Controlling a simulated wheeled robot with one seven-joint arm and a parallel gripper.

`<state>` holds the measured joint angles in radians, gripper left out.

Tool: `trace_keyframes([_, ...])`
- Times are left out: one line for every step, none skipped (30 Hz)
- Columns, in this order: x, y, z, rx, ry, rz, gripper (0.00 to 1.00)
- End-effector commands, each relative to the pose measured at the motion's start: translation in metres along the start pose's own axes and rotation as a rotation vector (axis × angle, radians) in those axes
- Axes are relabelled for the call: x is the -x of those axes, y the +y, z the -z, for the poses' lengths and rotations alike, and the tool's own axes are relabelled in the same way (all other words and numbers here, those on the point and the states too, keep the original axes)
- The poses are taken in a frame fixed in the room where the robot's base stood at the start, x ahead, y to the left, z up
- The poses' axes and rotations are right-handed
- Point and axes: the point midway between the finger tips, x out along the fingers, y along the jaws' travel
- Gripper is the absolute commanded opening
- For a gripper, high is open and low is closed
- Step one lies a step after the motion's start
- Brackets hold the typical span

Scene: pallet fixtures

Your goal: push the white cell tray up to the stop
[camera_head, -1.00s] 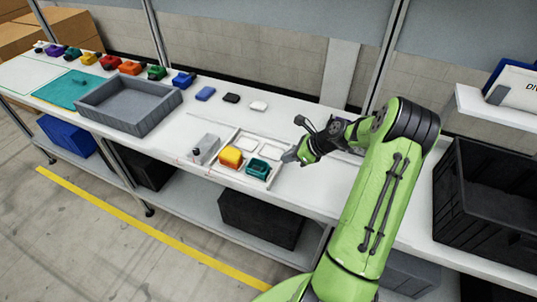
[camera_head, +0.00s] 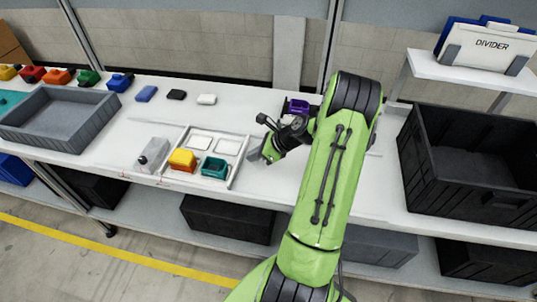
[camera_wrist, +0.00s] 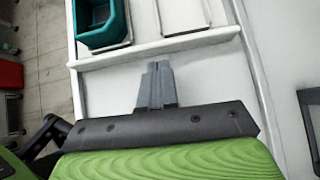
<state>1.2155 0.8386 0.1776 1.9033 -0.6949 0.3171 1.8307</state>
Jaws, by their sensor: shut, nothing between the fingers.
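The white cell tray (camera_head: 198,181) lies on the bench with a yellow part (camera_head: 182,159) and a teal bin (camera_head: 214,167) in its front cells. Its two back cells look empty. A grey metal block (camera_head: 153,152), which may be the stop, stands just left of the tray. My gripper (camera_head: 257,155) is low beside the tray's right wall. In the wrist view my gripper (camera_wrist: 157,70) is shut and empty, its fingertips just short of the tray wall (camera_wrist: 150,51); I cannot tell whether they touch.
A grey open bin (camera_head: 60,118) stands to the left. Several small coloured parts line the back of the bench. A purple part (camera_head: 298,106) is behind my arm. A black crate (camera_head: 470,200) is at the right. A white rail (camera_wrist: 262,80) runs along the bench in the wrist view.

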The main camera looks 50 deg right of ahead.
Motion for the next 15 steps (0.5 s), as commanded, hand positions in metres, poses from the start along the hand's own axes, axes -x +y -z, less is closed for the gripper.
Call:
trace_keyframes([-0.0048,-0.0001,-0.0045,0.003,0.0,0.0,0.0])
trace_keyframes([-0.0065,-0.0003,-0.0065,0.003,0.0,0.001,0.0])
trace_keyframes([-0.0083,-0.0004,-0.0084,0.001,0.001,0.001,0.0])
trace_keyframes([-0.0093,-0.0004,-0.0095,0.001,0.001,0.001,0.0])
trace_keyframes([-0.01,-0.0005,-0.0104,0.0,0.001,0.001,0.0])
trace_keyframes([-0.0104,-0.0005,-0.011,0.0,0.001,0.001,0.0])
trace_keyframes([-0.0105,-0.0005,-0.0112,0.0,0.001,0.001,0.0])
trace_keyframes([-0.0105,-0.0005,-0.0113,0.0,0.001,0.001,0.0])
trace_keyframes([-0.0104,-0.0005,-0.0113,-0.001,0.001,0.002,0.0])
trace_keyframes([-0.0103,-0.0005,-0.0113,-0.001,0.001,0.001,0.0])
trace_keyframes([-0.0102,-0.0005,-0.0113,0.0,0.001,0.001,0.0])
trace_keyframes([-0.0102,-0.0005,-0.0113,0.0,0.001,0.001,0.0])
trace_keyframes([-0.0102,-0.0005,-0.0113,0.0,0.001,0.001,0.0])
trace_keyframes([-0.0104,-0.0004,-0.0119,0.0,0.001,0.001,0.0])
trace_keyframes([-0.0117,-0.0001,-0.0141,0.0,0.001,-0.001,0.0])
